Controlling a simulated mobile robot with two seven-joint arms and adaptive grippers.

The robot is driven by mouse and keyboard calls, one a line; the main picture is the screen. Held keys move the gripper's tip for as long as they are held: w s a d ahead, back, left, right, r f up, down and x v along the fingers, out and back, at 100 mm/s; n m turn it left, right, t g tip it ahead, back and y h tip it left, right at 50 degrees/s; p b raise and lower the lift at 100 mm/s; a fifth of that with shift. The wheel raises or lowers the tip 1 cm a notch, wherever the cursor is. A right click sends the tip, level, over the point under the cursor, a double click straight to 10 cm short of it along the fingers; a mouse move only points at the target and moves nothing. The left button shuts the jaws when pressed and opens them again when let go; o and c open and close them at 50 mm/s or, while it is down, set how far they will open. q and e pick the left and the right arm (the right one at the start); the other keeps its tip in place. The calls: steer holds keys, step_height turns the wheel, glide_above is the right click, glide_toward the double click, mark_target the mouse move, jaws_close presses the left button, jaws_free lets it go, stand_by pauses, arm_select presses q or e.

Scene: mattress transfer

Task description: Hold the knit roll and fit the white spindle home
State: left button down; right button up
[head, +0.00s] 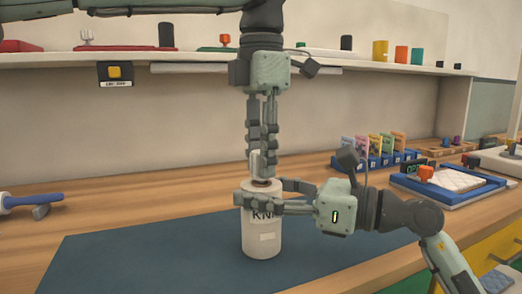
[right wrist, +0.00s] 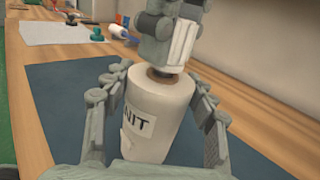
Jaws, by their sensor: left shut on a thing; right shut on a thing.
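The knit roll (head: 262,238) is a white upright cylinder with a dark "KN…" label, standing on the dark blue mat (head: 150,255). My right gripper (head: 262,194) is shut around its upper part from the right; the right wrist view shows a finger on each side of the roll (right wrist: 160,110). My left gripper (head: 263,158) points straight down above the roll and is shut on the white spindle (right wrist: 183,42). The spindle's lower end is at the brown ring in the roll's top; how deep it sits is hidden by the fingers.
At right are a blue rack of colored cards (head: 375,158) and a blue tray (head: 480,192). A blue-handled tool (head: 35,200) lies at left. The mat left of the roll is clear.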

arm_select(q)
steer(key=shift+f, duration=0.4)
steer(key=c, duration=1.2)
jaws_free()
steer(key=shift+o, duration=0.2)
step_height(320, 180, up, 12)
arm_select(e)
steer(key=o, duration=1.2)
steer(key=shift+c, duration=0.2)
